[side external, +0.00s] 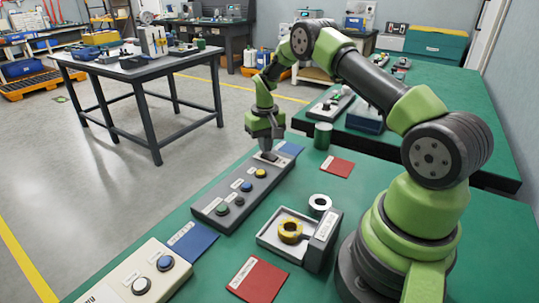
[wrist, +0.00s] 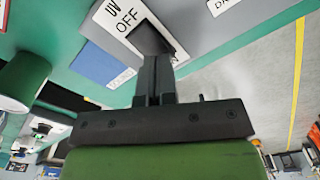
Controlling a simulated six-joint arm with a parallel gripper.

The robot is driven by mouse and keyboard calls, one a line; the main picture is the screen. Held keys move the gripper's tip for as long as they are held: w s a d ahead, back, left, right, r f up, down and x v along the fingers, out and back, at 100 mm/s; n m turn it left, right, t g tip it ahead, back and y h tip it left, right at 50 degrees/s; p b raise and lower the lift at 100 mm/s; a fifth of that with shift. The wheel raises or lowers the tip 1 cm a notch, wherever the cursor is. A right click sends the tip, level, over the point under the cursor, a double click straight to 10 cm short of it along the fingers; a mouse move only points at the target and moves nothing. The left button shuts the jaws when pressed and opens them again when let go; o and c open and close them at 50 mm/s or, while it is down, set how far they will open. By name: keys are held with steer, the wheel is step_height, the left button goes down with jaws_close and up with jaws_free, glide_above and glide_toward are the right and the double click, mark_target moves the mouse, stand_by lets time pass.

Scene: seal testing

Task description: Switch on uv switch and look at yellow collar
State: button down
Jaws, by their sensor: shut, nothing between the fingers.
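My gripper (side external: 268,150) is shut and empty, pointing down at the far end of the grey button panel (side external: 222,212). In the wrist view its closed fingers (wrist: 154,62) reach the black UV switch (wrist: 150,38), beside a white label reading "UV" and "OFF". The fingertips overlap the switch there; I cannot tell whether they touch it. In the side view the switch (side external: 269,157) shows just under the fingertips. The yellow collar (side external: 290,230) lies in a pale tray (side external: 268,243) nearer the camera, well away from my gripper.
The panel also carries green, blue and yellow buttons. A dark box (side external: 318,245) adjoins the tray, and a silver ring (side external: 320,204) lies behind it. A green cylinder (side external: 323,135) stands right of my gripper. A cream button box (side external: 138,276) is at the front left.

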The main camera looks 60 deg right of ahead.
steer(key=shift+f, duration=0.5)
steer(key=shift+r, duration=3.5)
